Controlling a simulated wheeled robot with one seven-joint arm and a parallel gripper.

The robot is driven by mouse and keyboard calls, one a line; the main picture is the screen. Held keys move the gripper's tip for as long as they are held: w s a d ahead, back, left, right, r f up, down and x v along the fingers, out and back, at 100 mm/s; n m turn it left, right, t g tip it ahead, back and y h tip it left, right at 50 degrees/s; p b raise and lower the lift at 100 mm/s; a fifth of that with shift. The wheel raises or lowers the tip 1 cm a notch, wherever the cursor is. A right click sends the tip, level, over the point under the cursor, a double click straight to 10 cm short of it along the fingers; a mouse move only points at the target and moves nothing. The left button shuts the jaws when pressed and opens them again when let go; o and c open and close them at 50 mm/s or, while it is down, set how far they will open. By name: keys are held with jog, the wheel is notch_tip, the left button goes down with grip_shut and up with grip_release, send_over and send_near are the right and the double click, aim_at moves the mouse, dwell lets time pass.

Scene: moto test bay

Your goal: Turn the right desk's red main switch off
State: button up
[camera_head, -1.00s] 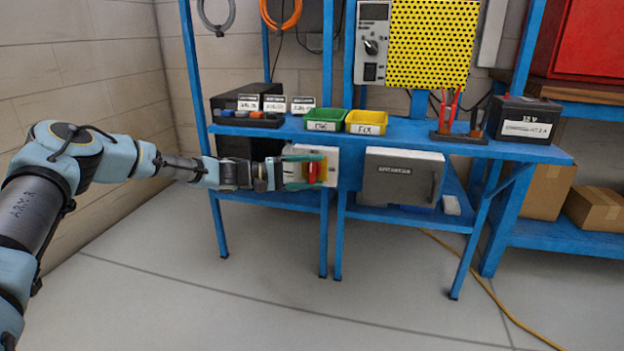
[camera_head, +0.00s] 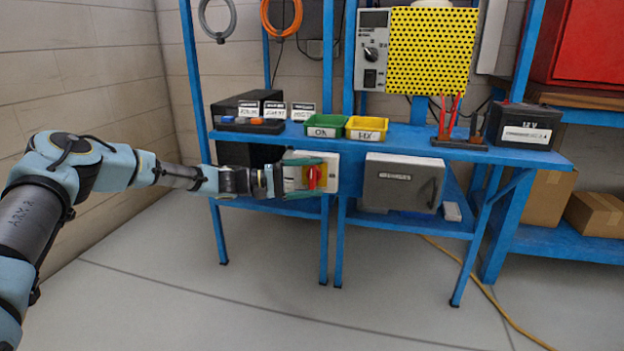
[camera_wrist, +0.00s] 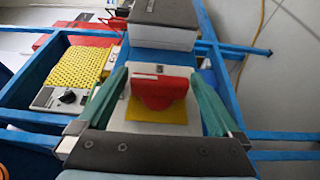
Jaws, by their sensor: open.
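The red main switch (camera_head: 312,178) is a red handle on a yellow plate, in a pale box (camera_head: 331,172) on the front of the blue bench. In the wrist view the red handle (camera_wrist: 160,90) stands over the yellow plate (camera_wrist: 158,122). My gripper (camera_head: 304,177) reaches in from the left and is open. Its green fingers lie either side of the handle, one above and one below in the head view. In the wrist view (camera_wrist: 163,86) gaps show between the handle and both fingers. The fingers hide part of the box.
A grey case (camera_head: 401,183) sits on the lower shelf right of the switch. Above are a green bin (camera_head: 322,144), a yellow bin (camera_head: 366,136) and a 12 V battery (camera_head: 524,122). A yellow cable (camera_head: 490,290) crosses the floor. The floor in front is clear.

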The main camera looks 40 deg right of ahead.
jog(key=v, duration=1)
jog(key=shift+w+a, duration=0.2)
jog(key=shift+a, duration=0.05)
jog(key=s+a+f+t+y, duration=0.25)
jog(key=a+y, duration=0.25)
jog(key=a, duration=0.5)
jog(key=s+a+f+t+y, duration=0.1)
jog(key=a+f+t+y, duration=0.3)
jog(key=a, duration=0.6)
jog(key=s+a+r+n+t+y, duration=0.2)
jog(key=a+r, duration=0.1)
jog(key=a, duration=0.7)
jog(key=s+a+r+n+t+y, duration=0.2)
jog(key=a, duration=0.8)
jog(key=s+a+r+n+t+y, duration=0.1)
jog(key=a+r+n+t+y, duration=0.15)
jog(key=a, duration=0.75)
notch_tip(320, 180, up, 24)
jog(key=g+p, duration=0.1)
jog(key=p, duration=2.2)
jog(key=shift+s+a+f+m+h, duration=0.25)
jog(key=shift+a+m+h, duration=0.1)
jog(key=shift+a+m, duration=0.1)
